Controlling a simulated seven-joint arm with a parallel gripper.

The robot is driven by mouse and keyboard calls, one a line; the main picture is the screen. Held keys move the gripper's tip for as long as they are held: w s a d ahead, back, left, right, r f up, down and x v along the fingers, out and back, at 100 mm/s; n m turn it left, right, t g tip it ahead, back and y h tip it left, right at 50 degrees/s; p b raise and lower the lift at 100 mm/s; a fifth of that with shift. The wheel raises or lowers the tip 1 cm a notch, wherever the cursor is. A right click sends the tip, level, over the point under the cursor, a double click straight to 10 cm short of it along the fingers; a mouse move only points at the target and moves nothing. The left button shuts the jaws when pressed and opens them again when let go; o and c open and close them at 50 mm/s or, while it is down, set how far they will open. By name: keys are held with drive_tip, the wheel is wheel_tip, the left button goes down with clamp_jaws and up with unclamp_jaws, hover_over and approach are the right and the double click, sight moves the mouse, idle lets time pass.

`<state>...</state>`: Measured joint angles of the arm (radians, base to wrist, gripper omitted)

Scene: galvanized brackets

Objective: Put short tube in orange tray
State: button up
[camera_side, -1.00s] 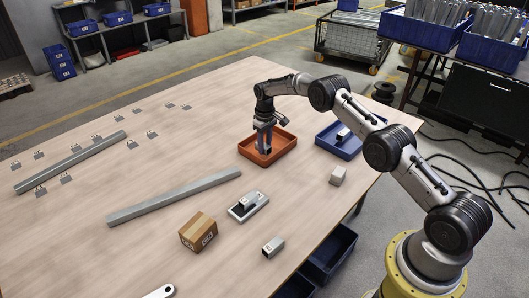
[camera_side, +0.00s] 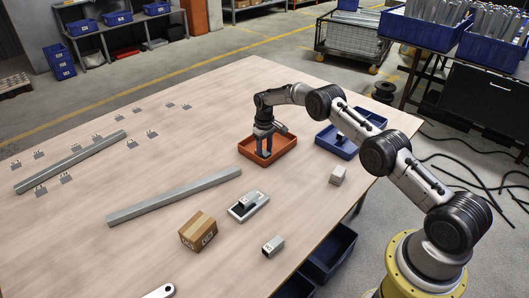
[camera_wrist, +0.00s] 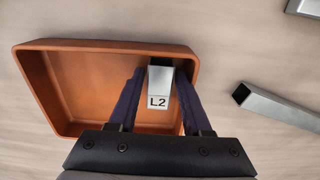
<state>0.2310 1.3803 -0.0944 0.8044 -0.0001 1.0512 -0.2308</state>
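The orange tray (camera_side: 288,149) sits on the table and fills the left of the wrist view (camera_wrist: 40,90). My gripper (camera_side: 264,152) reaches down into it, with the fingers pointing at its floor. In the wrist view, my gripper (camera_wrist: 161,78) has a grey metal short tube (camera_wrist: 160,82) marked "L2" between its fingertips, near the tray's right wall. The fingertips appear to touch the tube on both sides. I cannot tell whether the tube rests on the tray floor.
A blue tray (camera_side: 350,148) stands to the right, partly behind my arm. A small grey block (camera_side: 338,175), a short tube (camera_side: 273,246), a cardboard box (camera_side: 198,231) and a grey fixture (camera_side: 248,205) lie nearer. Long bars (camera_side: 175,197) lie to the left.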

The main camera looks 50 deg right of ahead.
wheel_tip(320, 180, up, 13)
wheel_tip(320, 180, up, 16)
drive_tip(key=t, duration=0.2)
hover_over(264, 153)
drive_tip(key=s+a, duration=0.5)
drive_tip(key=s, duration=0.2)
drive_tip(key=s+a+r+t, duration=0.1)
drive_tip(key=s+a+r, duration=0.3)
drive_tip(key=s+r, duration=0.6)
drive_tip(key=s+a+f+t, duration=0.1)
drive_tip(key=s+a+f, duration=0.1)
drive_tip(key=s, duration=1.2)
drive_tip(key=s+a+f+t, duration=0.1)
drive_tip(key=s+a, duration=0.2)
drive_tip(key=s, duration=1.1)
drive_tip(key=shift+f+t, duration=0.3)
drive_tip(key=shift+f, duration=0.1)
